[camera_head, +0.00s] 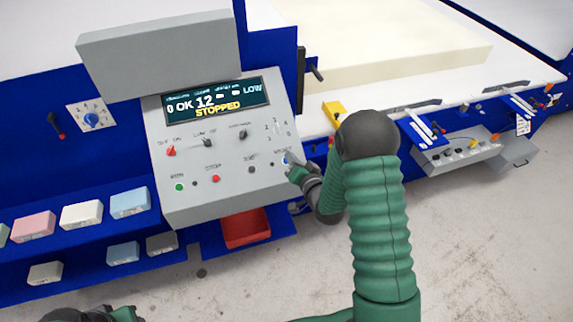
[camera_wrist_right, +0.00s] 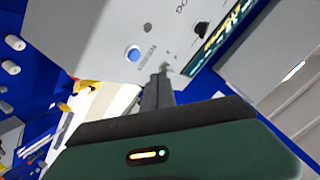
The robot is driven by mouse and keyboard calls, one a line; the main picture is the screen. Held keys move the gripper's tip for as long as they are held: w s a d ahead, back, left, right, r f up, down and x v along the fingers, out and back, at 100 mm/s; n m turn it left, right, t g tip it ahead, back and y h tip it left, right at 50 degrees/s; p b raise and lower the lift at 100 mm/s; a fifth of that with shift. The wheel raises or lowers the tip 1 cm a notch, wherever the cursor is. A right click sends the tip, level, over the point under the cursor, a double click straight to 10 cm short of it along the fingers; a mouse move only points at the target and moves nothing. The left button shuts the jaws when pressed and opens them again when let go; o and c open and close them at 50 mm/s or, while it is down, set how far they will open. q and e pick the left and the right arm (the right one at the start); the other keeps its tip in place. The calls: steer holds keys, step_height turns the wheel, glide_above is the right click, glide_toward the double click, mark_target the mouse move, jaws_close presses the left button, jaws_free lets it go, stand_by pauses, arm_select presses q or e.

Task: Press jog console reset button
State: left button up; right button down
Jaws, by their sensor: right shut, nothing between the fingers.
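The grey jog console (camera_head: 190,205) stands left of centre in the head view, its display (camera_head: 218,101) reading "0 OK 12", "LOW" and "STOPPED". A blue button (camera_head: 286,160) is at the right end of its lower row, beside a small unreadable label. My right gripper (camera_head: 291,168) is shut and empty, its tips close to this button. The wrist view shows the blue button (camera_wrist_right: 133,54) clear of the shut fingertips (camera_wrist_right: 161,74), which point at the panel beside it. Contact with the panel cannot be told. My left gripper (camera_head: 92,316) is mostly cut off at the bottom left.
The lower row also has a green button (camera_head: 179,187), a red button (camera_head: 215,178) and a dark button (camera_head: 251,169). Knobs sit above. A red bin (camera_head: 246,228) is below the console. Coloured blocks (camera_head: 82,215) lie on shelves at left. A foam slab (camera_head: 400,45) lies behind.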

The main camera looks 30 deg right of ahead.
mark_target(283, 153)
steer(key=shift+w+d+f+b, duration=0.15)
steer(key=shift+w+f+b, duration=0.4)
steer(key=shift+f, duration=0.25)
steer(key=shift+w+d+f+b, duration=0.1)
steer(key=shift+w+f+b, duration=0.4)
steer(key=shift+f, duration=0.3)
steer(key=shift+s, duration=0.1)
stand_by(0.6)
steer(key=shift+f+b, duration=0.25)
steer(key=shift+b, duration=0.15)
steer(key=shift+w+f+b, duration=0.35)
steer(key=shift+f+b, duration=0.05)
steer(key=shift+b, duration=0.05)
stand_by(0.5)
stand_by(0.4)
steer(key=shift+s+r+p, duration=0.4)
steer(key=shift+r+p, duration=0.1)
steer(key=shift+r, duration=0.25)
